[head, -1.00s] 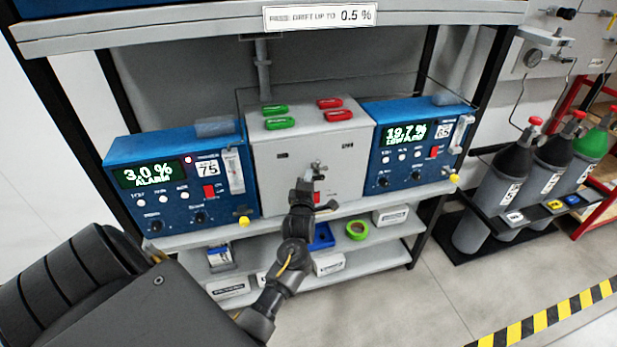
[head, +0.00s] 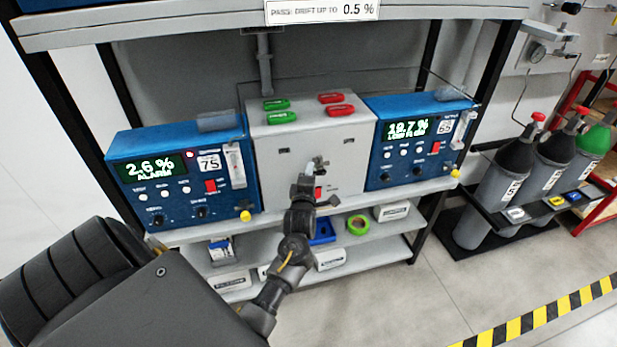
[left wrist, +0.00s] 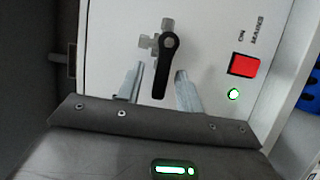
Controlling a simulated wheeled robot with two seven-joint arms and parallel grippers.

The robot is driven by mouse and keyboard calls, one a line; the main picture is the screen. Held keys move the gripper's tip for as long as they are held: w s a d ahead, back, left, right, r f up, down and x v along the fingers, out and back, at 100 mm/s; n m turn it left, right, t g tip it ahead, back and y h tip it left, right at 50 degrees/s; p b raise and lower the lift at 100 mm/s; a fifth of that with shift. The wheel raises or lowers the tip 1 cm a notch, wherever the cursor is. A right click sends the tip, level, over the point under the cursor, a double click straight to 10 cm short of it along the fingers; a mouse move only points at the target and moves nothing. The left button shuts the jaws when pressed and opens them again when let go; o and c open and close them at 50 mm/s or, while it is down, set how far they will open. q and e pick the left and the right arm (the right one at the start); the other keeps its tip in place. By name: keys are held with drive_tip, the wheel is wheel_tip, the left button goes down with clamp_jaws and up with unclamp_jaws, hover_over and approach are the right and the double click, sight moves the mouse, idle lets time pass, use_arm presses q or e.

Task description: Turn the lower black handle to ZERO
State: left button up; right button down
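The black handle (left wrist: 165,62) shows in the left wrist view, on a metal fitting on the pale front panel of the grey box (head: 335,152). Its free end points down in that view. My left gripper (left wrist: 159,73) is open, with one metal finger on each side of the handle and a visible gap at both sides. In the head view my left gripper (head: 308,180) is in front of the box's lower part and mostly hides the handle. Labels around the handle are not readable. My right gripper is not in view.
A red mains switch (left wrist: 243,65) and a green lamp (left wrist: 233,94) are beside the handle. Blue analysers stand left (head: 135,200) and right (head: 400,165) of the box, with "ALARM" on the left display. Green and red tags lie on top. Gas cylinders (head: 500,195) stand at right.

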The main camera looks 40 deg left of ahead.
use_arm(q)
drive_tip(key=b+v, duration=0.2)
drive_tip(key=v, duration=0.8)
drive_tip(key=shift+s, duration=0.25)
drive_tip(key=shift+d, duration=0.1)
